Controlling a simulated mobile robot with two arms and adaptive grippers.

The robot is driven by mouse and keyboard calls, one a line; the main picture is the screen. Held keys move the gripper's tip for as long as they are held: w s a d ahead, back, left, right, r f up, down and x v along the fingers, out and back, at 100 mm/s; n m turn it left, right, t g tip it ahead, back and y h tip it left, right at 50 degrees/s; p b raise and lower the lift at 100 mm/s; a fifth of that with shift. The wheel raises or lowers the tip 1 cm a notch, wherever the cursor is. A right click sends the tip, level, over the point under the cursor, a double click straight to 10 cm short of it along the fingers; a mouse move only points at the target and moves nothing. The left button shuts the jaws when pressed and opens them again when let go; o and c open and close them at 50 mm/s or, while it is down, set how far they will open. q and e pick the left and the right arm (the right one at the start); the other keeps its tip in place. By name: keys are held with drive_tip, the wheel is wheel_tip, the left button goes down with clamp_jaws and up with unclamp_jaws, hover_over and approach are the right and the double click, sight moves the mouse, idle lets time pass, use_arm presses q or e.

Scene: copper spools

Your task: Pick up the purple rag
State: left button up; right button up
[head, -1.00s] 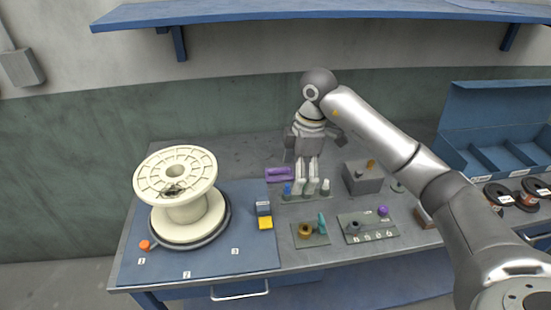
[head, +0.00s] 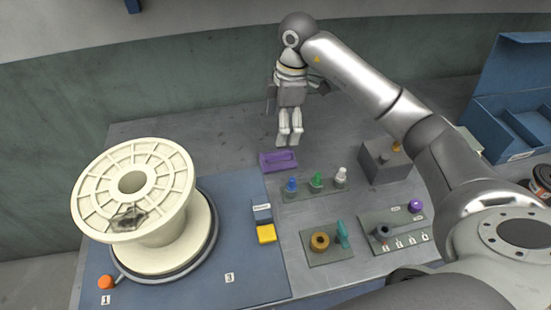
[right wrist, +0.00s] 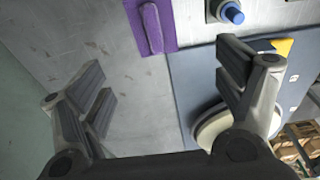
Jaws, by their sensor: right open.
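The purple rag (head: 278,161) lies flat on the grey workbench, just behind the blue mat. It also shows in the right wrist view at the top (right wrist: 154,27), with a raised lighter purple strip along it. My right gripper (head: 290,140) hangs above the bench with its fingers pointing down, behind and slightly right of the rag in the head view. In the right wrist view its fingers (right wrist: 165,85) are spread wide apart and empty, with the rag beyond them and not touched. My left gripper is not in view.
A large cream spool (head: 150,215) stands on the blue mat (head: 250,280) at left. Blue, green and white pegs (head: 316,179) stand right of the rag. A grey block (head: 385,162) and a blue bin (head: 510,100) are farther right. Bare bench lies left of the rag (head: 200,150).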

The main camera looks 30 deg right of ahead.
drive_tip(key=f, duration=0.1)
hover_over(278, 154)
wheel_tip(278, 154, down, 5)
drive_tip(key=shift+s+f, duration=0.1)
drive_tip(key=shift+f, duration=0.1)
wheel_tip(278, 154, down, 5)
drive_tip(key=shift+r+p, duration=0.1)
drive_tip(key=shift+p, duration=0.65)
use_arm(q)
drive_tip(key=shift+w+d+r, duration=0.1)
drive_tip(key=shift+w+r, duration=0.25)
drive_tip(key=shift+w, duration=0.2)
use_arm(e)
drive_tip(key=shift+a+f, duration=0.1)
drive_tip(key=shift+f, duration=0.5)
drive_tip(key=c, duration=1.1)
drive_tip(key=shift+r, duration=0.1)
